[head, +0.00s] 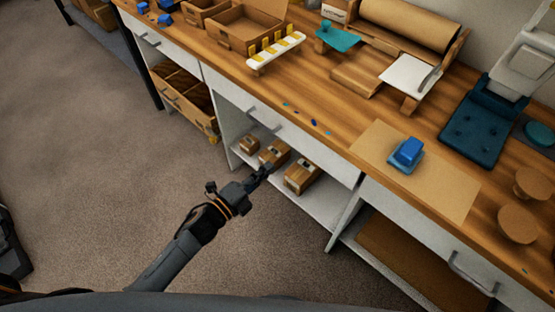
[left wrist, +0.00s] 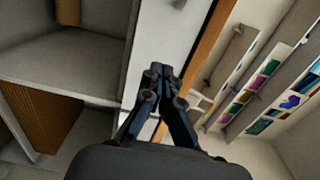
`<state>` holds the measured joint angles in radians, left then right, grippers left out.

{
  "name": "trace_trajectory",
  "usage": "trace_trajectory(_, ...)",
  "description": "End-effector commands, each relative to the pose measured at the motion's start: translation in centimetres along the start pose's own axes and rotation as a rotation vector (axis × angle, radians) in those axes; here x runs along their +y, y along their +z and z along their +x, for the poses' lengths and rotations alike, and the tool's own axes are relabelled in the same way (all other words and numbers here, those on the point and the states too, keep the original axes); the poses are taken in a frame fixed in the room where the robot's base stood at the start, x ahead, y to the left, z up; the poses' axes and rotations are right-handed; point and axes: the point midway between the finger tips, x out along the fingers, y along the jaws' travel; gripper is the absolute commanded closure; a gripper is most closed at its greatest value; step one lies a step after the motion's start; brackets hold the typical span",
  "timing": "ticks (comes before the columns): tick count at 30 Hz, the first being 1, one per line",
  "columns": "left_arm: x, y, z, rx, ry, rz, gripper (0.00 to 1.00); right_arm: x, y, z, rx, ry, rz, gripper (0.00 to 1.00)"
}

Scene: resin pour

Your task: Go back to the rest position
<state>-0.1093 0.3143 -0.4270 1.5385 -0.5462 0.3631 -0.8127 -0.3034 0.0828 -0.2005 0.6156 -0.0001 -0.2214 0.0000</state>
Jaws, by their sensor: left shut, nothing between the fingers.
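My left gripper (head: 264,171) is in front of the workbench, below the level of its top, beside the open shelf with small cardboard boxes. It is shut and holds nothing. In the left wrist view its fingers (left wrist: 161,70) are together at the tips, with a white cabinet front beyond them. My left arm reaches in from the lower left of the head view over the carpet. My right gripper is not in view.
The wooden workbench (head: 330,140) runs diagonally, with a blue block (head: 409,150) on a brown mat (head: 375,142). Small boxes (head: 301,177) stand on the shelf (head: 320,207) below. A crate (head: 182,108) sits further left.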

Motion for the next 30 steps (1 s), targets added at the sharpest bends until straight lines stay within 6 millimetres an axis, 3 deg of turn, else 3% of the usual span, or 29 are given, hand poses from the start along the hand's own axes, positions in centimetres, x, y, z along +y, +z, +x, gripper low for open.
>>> trace_trajectory(2, 0.2, 0.0, -1.3, 0.000, 0.003, -0.001, 1.00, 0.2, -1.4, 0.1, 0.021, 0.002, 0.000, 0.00)
trace_trajectory(5, 0.1, 0.0, -2.2, 0.000, 0.003, 0.000, 1.00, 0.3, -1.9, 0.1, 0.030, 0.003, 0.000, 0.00)
trace_trajectory(14, 0.2, 0.1, -2.8, -0.003, 0.005, -0.004, 1.00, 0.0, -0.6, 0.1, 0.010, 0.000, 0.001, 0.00)
trace_trajectory(17, 1.8, 0.8, -3.3, -0.039, 0.046, -0.062, 1.00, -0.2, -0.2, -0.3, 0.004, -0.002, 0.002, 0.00)
trace_trajectory(20, 5.9, 2.2, -4.8, -0.133, 0.140, -0.209, 1.00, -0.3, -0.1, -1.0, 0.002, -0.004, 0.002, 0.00)
trace_trajectory(23, 12.0, 3.6, -7.9, -0.283, 0.272, -0.425, 1.00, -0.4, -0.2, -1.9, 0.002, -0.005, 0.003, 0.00)
trace_trajectory(26, 18.4, 3.8, -12.4, -0.457, 0.401, -0.653, 1.00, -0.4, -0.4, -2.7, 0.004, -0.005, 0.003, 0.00)
trace_trajectory(30, 25.9, 2.0, -19.9, -0.712, 0.557, -0.941, 1.00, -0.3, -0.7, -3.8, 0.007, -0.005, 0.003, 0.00)
